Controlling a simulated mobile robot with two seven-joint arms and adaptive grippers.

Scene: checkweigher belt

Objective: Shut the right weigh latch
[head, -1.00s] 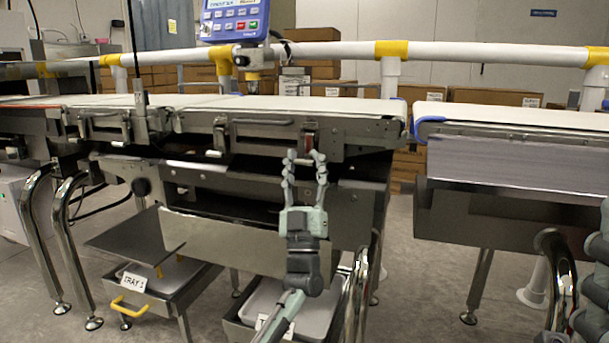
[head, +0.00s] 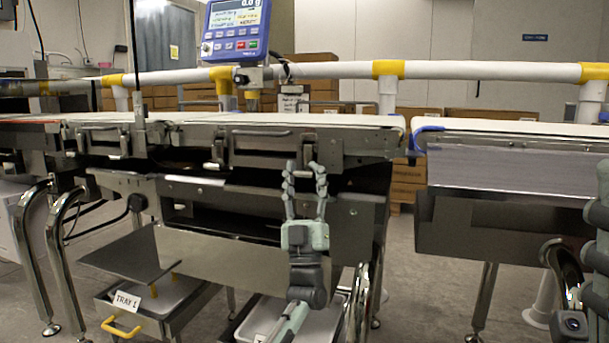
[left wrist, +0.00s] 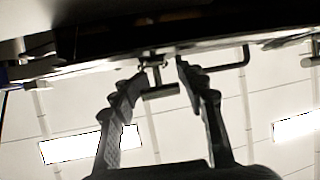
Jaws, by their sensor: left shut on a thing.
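The right weigh latch (head: 308,147) is a small metal piece at the right end of the weigh belt's front frame, partly hidden by my fingers. My left gripper (head: 304,172) points up from below and reaches it from underneath. Whether the latch is engaged cannot be told. The left weigh latch (head: 217,150) shows further left. My right gripper is out of view; part of my right arm shows at the right edge.
A blue weighing display (head: 236,27) stands behind the belt. A white guard rail (head: 335,70) with yellow joints runs behind. A gap separates the weigh belt from the right-hand conveyor (head: 510,128). A tray labelled TRAY 1 (head: 127,301) sits low at the left.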

